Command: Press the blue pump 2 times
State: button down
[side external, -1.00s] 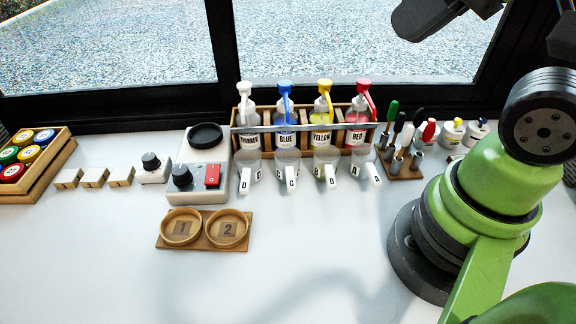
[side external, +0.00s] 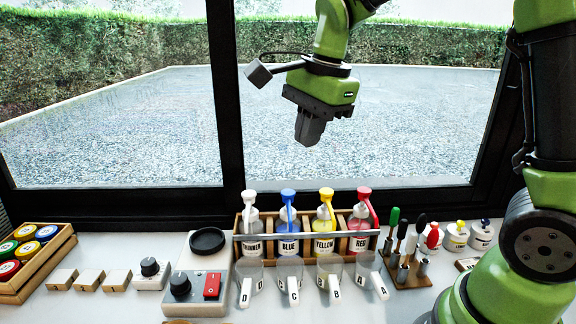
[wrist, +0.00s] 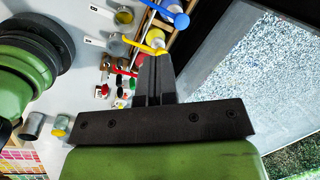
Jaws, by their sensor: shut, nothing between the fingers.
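The blue pump (side external: 288,196) tops a bottle labelled BLUE (side external: 288,246) in the wooden rack, between the THINNER and YELLOW bottles. In the wrist view the blue pump (wrist: 176,14) is at the top edge, partly cut off. My gripper (side external: 308,141) is shut and empty. It hangs well above the rack, in front of the window, and appears over the blue and yellow pumps in the side view. In the wrist view my shut fingers (wrist: 155,62) point up the picture, their tips overlapping the area by the yellow pump (wrist: 150,48). It touches no pump.
The white (side external: 249,197), yellow (side external: 326,195) and red (side external: 364,194) pumps stand close to the blue one. Lettered cups (side external: 290,280) sit before the rack (side external: 345,227). The window frame (side external: 228,120) rises behind.

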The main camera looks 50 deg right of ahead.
aim_at(288, 192)
jog(key=w+f+m, duration=0.2)
jog(key=w+d+f+m+g, duration=0.1)
jog(key=w+f+m, duration=0.1)
jog(key=f, duration=0.1)
jog(key=w+d+f+m+g, duration=0.1)
jog(key=w+f+m, duration=0.1)
jog(key=m, duration=0.1)
jog(key=shift+f+h, duration=0.3)
jog(key=shift+f, duration=0.05)
jog(key=shift+w+d+f+m+g, duration=0.1)
jog(key=shift+w+f+m+g, duration=0.05)
jog(key=shift+f+m+g, duration=0.2)
jog(key=shift+f, duration=2.15)
jog(key=shift+r, duration=0.85)
jog(key=shift+f, duration=1.05)
jog(key=shift+r, duration=1.05)
